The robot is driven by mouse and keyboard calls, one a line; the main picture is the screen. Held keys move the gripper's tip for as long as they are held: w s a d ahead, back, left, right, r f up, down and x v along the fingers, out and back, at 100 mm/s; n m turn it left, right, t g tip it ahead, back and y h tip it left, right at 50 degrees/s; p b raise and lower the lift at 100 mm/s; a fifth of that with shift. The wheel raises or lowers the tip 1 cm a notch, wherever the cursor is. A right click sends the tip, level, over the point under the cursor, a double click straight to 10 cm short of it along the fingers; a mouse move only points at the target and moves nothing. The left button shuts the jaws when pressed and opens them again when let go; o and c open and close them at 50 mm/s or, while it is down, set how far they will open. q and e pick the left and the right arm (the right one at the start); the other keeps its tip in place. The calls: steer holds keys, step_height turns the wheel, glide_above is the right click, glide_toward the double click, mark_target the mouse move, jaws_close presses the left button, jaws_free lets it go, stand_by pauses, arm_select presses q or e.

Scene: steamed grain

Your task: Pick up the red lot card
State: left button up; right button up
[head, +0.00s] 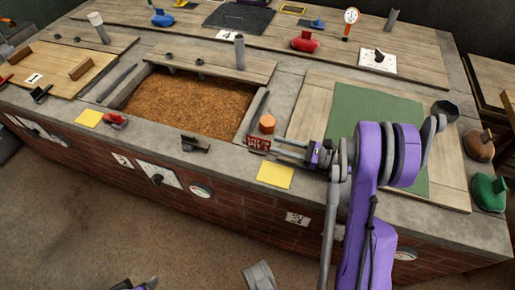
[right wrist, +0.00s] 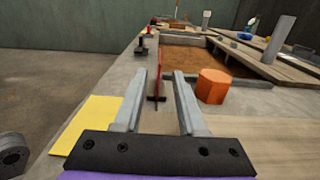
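The red lot card (head: 258,142), with pale lettering, stands upright on the counter's front ledge. In the right wrist view the card (right wrist: 159,72) shows edge-on as a thin red strip with a small dark foot. My right gripper (head: 277,146) is open, its two grey fingers pointing left at the card. In the right wrist view the gripper (right wrist: 160,75) has the card in line with the gap between its fingers, with space on both sides. A purple and dark piece of my left arm shows at the bottom edge of the head view; its fingers cannot be made out.
An orange block (head: 267,123) stands close behind the card; it is right of the fingers in the wrist view (right wrist: 212,86). A yellow note (head: 275,175) lies in front. A dark clamp-like piece (head: 195,143) is to the left. The grain bin (head: 247,122) lies behind.

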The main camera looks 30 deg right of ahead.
mark_target(259, 139)
steer(key=x, duration=0.7)
steer(key=shift+w+a+r, duration=0.15)
steer(key=shift+a, duration=0.1)
jaws_close()
